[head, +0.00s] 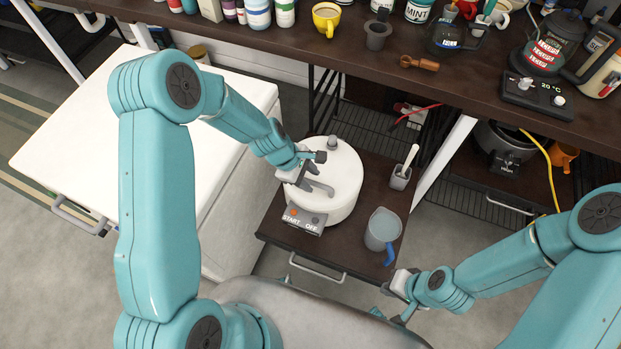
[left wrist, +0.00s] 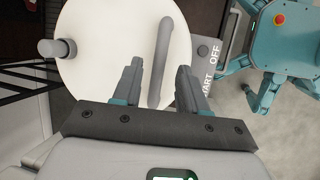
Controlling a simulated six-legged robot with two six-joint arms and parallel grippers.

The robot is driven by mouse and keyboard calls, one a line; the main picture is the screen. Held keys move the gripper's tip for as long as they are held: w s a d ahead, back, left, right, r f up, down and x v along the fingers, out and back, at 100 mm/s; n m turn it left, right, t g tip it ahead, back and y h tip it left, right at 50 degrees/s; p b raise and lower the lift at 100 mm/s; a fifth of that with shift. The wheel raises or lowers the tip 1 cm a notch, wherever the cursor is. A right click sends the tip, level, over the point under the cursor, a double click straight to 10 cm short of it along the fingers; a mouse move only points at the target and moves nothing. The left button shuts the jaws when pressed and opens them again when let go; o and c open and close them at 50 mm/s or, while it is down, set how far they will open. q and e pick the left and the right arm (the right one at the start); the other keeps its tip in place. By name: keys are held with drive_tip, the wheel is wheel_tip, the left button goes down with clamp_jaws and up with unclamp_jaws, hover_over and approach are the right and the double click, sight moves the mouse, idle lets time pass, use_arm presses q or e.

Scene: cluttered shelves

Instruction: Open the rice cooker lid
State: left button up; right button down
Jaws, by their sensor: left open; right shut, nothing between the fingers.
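The white round rice cooker (head: 345,185) stands on a dark pull-out shelf (head: 278,232), its lid down. A grey bar handle (head: 322,188) is on the lid near the front, and a grey knob (head: 333,143) is at the back. A START/OFF panel (head: 304,220) is at the front. My left gripper (head: 303,172) is open over the lid. In the left wrist view its fingers (left wrist: 159,75) appear on either side of the handle (left wrist: 163,50); I cannot tell if they touch it. My right gripper (head: 392,288) is shut and empty, in front of the shelf's right corner.
A grey jug with a blue handle (head: 381,230) and a small grey pot with a white utensil (head: 400,177) stand right of the cooker. A white-topped cabinet (head: 70,135) is at left. The cluttered upper shelf (head: 460,85) overhangs behind. A yellow cable (head: 548,165) hangs at right.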

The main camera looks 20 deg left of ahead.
use_arm(q)
drive_tip(key=shift+w+d+f, duration=0.15)
drive_tip(key=shift+d+f, duration=0.1)
drive_tip(key=shift+f, duration=0.35)
